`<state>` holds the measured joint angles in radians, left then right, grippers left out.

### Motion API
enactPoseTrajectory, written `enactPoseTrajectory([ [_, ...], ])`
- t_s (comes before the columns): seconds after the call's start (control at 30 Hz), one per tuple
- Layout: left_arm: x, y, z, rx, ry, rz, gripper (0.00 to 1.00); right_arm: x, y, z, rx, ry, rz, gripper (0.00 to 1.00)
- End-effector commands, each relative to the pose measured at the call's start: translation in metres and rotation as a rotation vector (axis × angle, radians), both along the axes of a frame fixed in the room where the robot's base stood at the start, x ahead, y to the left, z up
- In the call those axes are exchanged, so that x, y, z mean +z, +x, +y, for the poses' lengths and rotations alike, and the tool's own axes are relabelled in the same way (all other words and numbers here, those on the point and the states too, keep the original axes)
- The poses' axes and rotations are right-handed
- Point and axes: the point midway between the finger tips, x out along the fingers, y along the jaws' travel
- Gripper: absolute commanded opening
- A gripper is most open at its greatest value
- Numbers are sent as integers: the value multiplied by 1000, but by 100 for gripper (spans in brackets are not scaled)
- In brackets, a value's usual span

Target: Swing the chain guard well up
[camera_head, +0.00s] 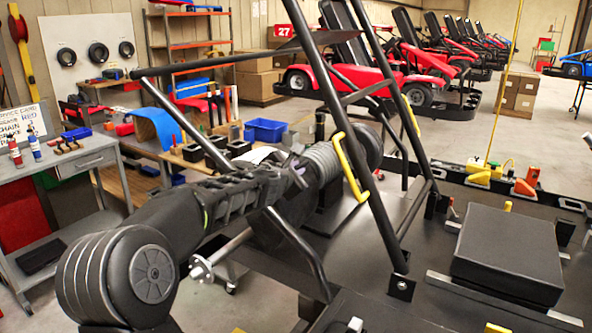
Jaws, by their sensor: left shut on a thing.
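My left arm comes in from the lower left. Its gripper (297,171) is at the middle of the view, beside grey ribbed rings, and is shut on a part that is mostly hidden. This part appears to be the chain guard, but its outline is lost among dark parts, so I cannot tell its angle. The kart stand's black tube frame (342,135) rises just right of the gripper. A yellow handle (347,168) is on the frame. My right gripper is not in view.
A grey bench (95,160) with bottles stands at the left. A blue bin (266,130) is behind the arm. A black block (509,255) lies on the stand's deck at the right. Red karts (375,75) and cardboard boxes (518,94) stand behind, with open floor between.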

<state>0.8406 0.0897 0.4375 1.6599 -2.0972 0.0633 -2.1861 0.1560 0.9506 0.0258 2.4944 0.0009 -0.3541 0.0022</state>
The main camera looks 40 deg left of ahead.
Motion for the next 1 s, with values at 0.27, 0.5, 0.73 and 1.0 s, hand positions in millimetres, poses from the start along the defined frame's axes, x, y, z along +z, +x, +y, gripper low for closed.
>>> enactPoseTrajectory([
  [0.27,0,0,0,-1,0,1,0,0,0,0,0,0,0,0],
  [0.5,-1,0,-1,-1,3,1,0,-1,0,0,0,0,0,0],
  [0.73,-18,5,-34,-6,126,14,0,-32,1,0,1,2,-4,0],
  [1.0,-36,10,-85,-4,272,31,0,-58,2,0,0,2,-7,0],
])
